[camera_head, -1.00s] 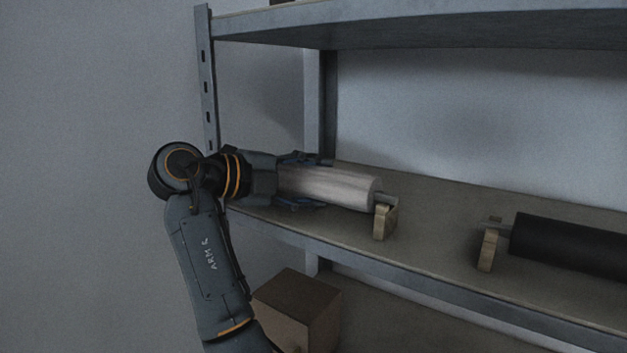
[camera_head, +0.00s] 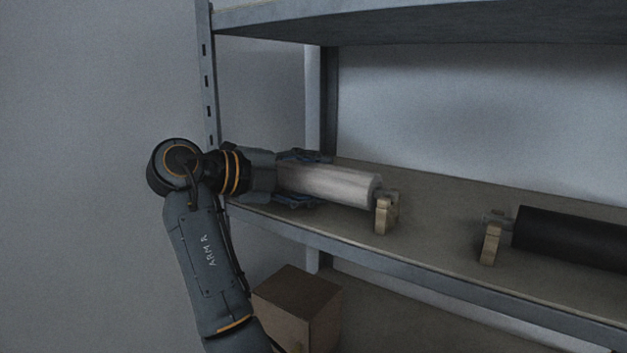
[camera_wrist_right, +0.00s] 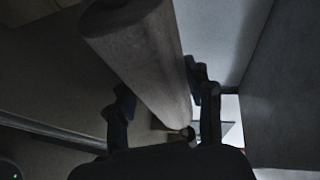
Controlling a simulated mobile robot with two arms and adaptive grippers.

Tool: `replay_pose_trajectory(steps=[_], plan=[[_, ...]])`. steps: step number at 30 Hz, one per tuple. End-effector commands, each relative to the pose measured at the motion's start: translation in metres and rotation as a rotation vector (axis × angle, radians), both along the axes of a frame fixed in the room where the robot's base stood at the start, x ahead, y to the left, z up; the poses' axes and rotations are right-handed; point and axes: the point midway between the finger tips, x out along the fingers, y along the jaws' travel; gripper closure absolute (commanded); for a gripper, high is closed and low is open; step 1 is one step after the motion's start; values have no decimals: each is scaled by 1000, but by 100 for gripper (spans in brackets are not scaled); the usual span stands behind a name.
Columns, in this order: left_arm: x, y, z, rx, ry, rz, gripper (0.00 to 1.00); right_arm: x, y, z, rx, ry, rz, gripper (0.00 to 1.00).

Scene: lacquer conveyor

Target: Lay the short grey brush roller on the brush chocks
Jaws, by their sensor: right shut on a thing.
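The short grey brush roller (camera_head: 330,183) lies lengthwise over the shelf, its right end towards a small wooden chock (camera_head: 384,216). Its metal shaft end shows at the top of that chock; I cannot tell whether it rests in it. Any chock under the left end is hidden. My right gripper (camera_head: 318,182) is shut on the roller near its left part, with fingers above and below it. In the right wrist view the roller (camera_wrist_right: 145,60) runs between the two fingers (camera_wrist_right: 165,108). My left gripper is not in view.
A black roller (camera_head: 570,238) lies at the right with a wooden chock (camera_head: 490,243) at its left end. Shelf (camera_head: 435,215) between the two chocks is clear. A cardboard box (camera_head: 300,308) stands below. An upper shelf (camera_head: 420,22) and a left upright (camera_head: 208,75) bound the space.

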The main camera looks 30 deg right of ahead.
Motion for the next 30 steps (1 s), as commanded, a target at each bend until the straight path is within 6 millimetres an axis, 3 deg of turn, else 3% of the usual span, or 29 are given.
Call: replay_pose_trajectory(steps=[1,2,6,17,30], plan=[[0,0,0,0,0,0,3,0,0,1,-1,-1,0,90],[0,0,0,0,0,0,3,0,0,1,-1,-1,0,46],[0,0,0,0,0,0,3,0,0,1,-1,-1,0,22],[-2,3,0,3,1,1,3,0,4,0,2,2,1,22],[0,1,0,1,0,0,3,1,66,17,-1,-1,3,22]])
